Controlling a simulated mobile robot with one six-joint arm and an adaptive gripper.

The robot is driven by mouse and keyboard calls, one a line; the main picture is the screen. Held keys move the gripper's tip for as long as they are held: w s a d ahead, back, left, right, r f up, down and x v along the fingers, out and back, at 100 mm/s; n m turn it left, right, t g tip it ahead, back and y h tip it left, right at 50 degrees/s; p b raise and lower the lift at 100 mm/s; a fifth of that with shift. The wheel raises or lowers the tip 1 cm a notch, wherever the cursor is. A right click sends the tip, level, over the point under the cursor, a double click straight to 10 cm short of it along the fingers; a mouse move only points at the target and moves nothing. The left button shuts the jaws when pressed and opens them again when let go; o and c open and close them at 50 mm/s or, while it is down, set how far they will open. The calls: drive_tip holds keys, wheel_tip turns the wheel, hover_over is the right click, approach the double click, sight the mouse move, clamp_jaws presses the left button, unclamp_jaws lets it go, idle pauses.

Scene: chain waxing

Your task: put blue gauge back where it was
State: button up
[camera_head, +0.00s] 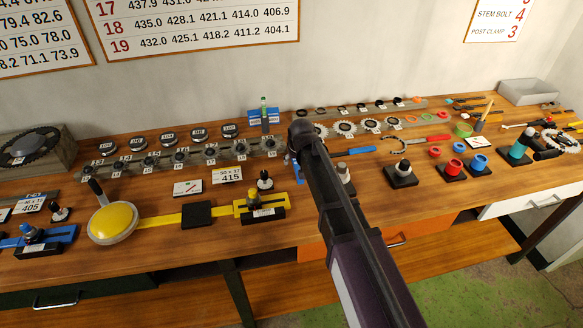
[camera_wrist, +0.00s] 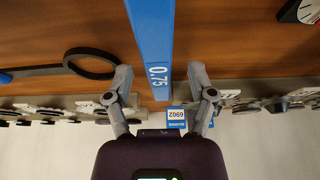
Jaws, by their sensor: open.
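The blue gauge (camera_wrist: 152,40) is a flat blue bar marked 0.75 in the wrist view. It runs from the top edge down to between my fingertips. My gripper (camera_wrist: 160,82) is open, one finger on each side of the gauge, with a visible gap on both sides. I cannot tell whether the gauge rests on the bench. In the head view my gripper (camera_head: 296,168) is largely hidden behind my dark arm, over the middle of the bench. A small blue patch shows at its left; I cannot tell whether it is the gauge.
A blue box (camera_head: 263,117) stands at the back and also shows in the wrist view, marked 6902 (camera_wrist: 176,115). Racks of chainrings (camera_head: 211,150) and sprockets (camera_head: 371,125) line the back. A blue-handled tool (camera_head: 360,150) lies right of my arm. Bare wood shows at the front.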

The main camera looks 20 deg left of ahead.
drive_tip(key=shift+w+a+f+b, duration=0.1)
drive_tip(key=shift+w+f+b, duration=0.15)
drive_tip(key=shift+f, duration=0.25)
drive_tip(key=shift+c, duration=0.2)
clamp_jaws()
